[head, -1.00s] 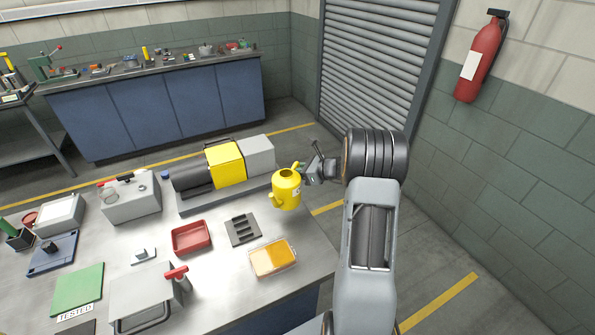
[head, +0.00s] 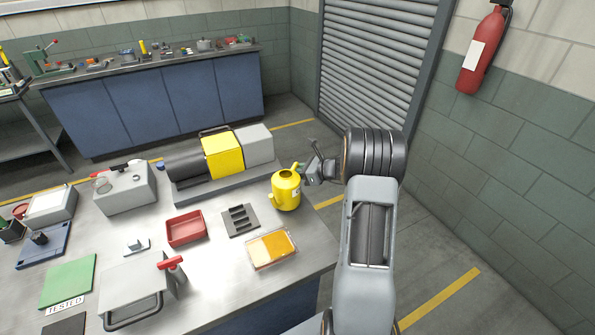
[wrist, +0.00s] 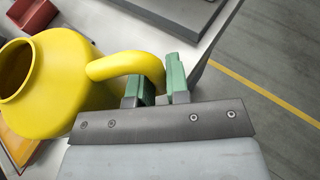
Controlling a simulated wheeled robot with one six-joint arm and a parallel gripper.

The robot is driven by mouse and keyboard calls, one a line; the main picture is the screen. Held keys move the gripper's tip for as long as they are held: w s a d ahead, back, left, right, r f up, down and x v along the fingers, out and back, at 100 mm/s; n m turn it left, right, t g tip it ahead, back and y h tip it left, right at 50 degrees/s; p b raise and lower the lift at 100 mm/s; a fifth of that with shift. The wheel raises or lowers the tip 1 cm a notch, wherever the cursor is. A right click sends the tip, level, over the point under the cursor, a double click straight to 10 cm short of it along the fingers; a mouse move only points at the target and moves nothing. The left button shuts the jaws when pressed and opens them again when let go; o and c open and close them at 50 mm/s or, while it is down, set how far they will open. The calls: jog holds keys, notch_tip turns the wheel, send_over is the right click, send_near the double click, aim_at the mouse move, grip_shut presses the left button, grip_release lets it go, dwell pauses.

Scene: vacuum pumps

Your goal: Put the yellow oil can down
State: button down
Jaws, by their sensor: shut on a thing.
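The yellow oil can (head: 286,191) is upright at the right end of the metal workbench, with its open top showing in the wrist view (wrist: 45,85). My gripper (head: 308,172) is to its right. Its green-padded fingers (wrist: 158,80) are shut on the can's curved handle. The can appears over the bench near its right edge. I cannot tell whether its base touches the bench top.
The workbench (head: 215,280) holds a yellow and grey pump (head: 222,155) behind the can. A dark slotted block (head: 240,221), a tray with yellow contents (head: 271,250) and a red tray (head: 185,228) lie left and in front.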

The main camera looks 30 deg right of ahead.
dwell(0.3)
jog(key=shift+f+b, duration=0.65)
jog(key=shift+f, duration=0.05)
jog(key=shift+f, duration=0.2)
dwell(0.3)
jog(key=c, duration=1)
grip_release()
jog(key=shift+c, duration=0.2)
jog(key=c, duration=0.4)
jog(key=shift+s+d, duration=0.15)
jog(key=shift+s+d+r, duration=0.3)
jog(key=shift+s, duration=0.1)
